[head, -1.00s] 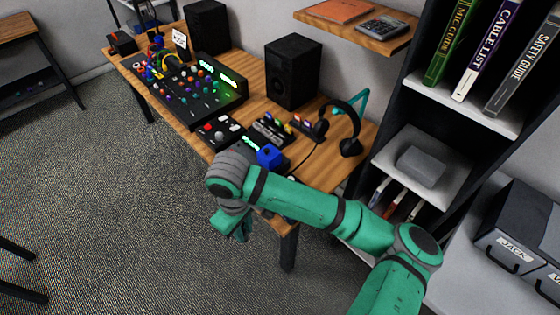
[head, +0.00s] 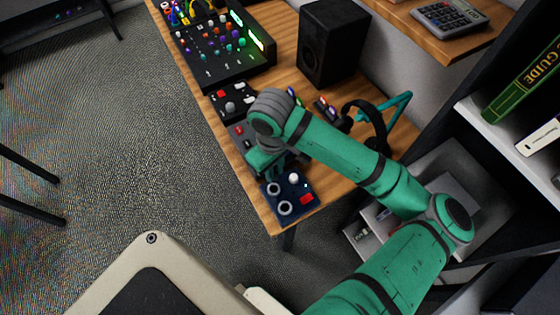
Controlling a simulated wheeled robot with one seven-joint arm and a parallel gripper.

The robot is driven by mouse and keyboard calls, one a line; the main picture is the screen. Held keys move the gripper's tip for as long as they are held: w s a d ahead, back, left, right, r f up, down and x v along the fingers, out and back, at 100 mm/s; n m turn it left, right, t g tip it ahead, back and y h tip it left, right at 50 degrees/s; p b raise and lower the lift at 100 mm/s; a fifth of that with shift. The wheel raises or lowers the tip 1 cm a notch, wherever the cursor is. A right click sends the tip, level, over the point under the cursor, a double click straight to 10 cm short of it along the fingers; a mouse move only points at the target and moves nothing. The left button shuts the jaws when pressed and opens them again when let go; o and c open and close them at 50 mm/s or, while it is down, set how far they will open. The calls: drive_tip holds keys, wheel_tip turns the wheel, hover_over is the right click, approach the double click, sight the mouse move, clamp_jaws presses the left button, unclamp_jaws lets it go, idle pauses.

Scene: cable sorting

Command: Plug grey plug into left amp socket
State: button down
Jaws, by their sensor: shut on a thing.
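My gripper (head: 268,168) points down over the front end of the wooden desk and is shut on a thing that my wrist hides. I cannot make out the grey plug. A dark blue box (head: 308,212) with two silver-ringed round sockets, a white knob and a red button lies at the desk's near corner, just below my gripper in the head view. One ringed socket (head: 273,189) is at its upper left, the other (head: 285,208) lower. No label shows, so I cannot tell whether this box is the amp. My gripper looks apart from its sockets.
A mixer (head: 222,50), a small black box with knobs (head: 229,103) and a black speaker (head: 329,45) stand farther back on the desk (head: 283,75). A headphone stand (head: 393,108) is right of my arm. Shelves (head: 490,100) border the right. Open carpet lies left.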

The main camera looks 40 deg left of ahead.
drive_tip(key=shift+s+a+f, duration=0.1)
drive_tip(key=shift+s+f, duration=0.1)
drive_tip(key=shift+f, duration=2.1)
drive_tip(key=shift+d+f, duration=0.2)
drive_tip(key=shift+f, duration=1)
idle(1.2)
drive_tip(key=c, duration=1)
unclamp_jaws()
drive_tip(key=shift+c, duration=0.2)
drive_tip(key=shift+r, duration=0.15)
